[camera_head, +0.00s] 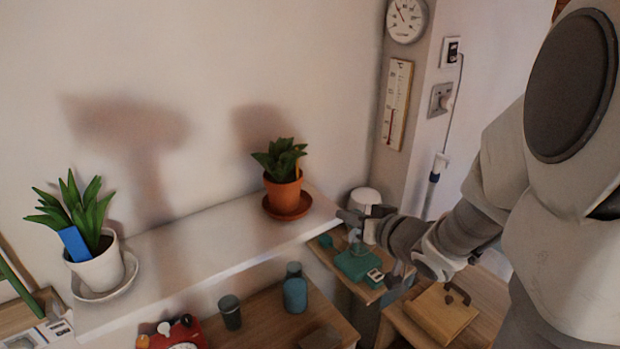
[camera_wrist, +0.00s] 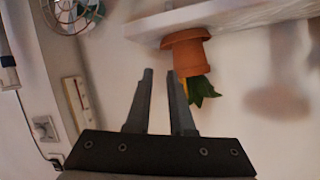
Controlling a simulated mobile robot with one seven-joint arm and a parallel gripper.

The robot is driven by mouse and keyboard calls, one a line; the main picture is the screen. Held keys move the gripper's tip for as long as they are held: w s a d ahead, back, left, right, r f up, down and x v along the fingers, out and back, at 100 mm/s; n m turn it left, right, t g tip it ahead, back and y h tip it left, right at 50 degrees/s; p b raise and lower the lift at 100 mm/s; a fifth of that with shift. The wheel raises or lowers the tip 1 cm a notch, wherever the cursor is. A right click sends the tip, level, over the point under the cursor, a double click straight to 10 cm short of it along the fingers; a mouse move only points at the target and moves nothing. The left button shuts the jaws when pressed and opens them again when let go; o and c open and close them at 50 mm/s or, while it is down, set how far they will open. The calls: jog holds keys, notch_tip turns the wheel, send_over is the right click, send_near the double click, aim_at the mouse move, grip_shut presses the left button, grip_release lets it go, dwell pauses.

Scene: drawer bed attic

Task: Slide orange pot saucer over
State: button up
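The orange pot saucer (camera_head: 286,213) lies near the right end of the white shelf (camera_head: 205,240). A terracotta pot (camera_head: 283,190) with a green plant stands on it. In the wrist view, which is upside down, the orange saucer (camera_wrist: 184,36) shows under the inverted pot (camera_wrist: 188,58), beyond the right finger. My gripper (camera_head: 350,220) is just right of the shelf's right end, apart from the saucer. In the wrist view my gripper (camera_wrist: 160,72) has its fingers parted with nothing visible between them.
A white pot (camera_head: 98,268) on a white saucer (camera_head: 110,290) stands at the shelf's left end. The shelf between the pots is clear. Below are a teal bottle (camera_head: 295,288), a dark cup (camera_head: 230,312) and a red clock (camera_head: 180,335). A teal scale-like object (camera_head: 357,264) sits below my gripper.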

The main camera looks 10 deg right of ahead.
aim_at(309, 197)
jog(key=shift+w+a+r, duration=0.1)
jog(key=shift+w+r, duration=0.05)
jog(key=shift+w, duration=0.15)
jog(key=x, duration=0.8)
jog(key=b+x, duration=0.1)
jog(key=x, duration=0.8)
jog(key=shift+w+a+r, duration=0.15)
jog(key=shift+w+a, duration=0.05)
jog(key=shift+a, duration=0.1)
grip_shut()
jog(key=shift+s, duration=0.1)
dwell(1.0)
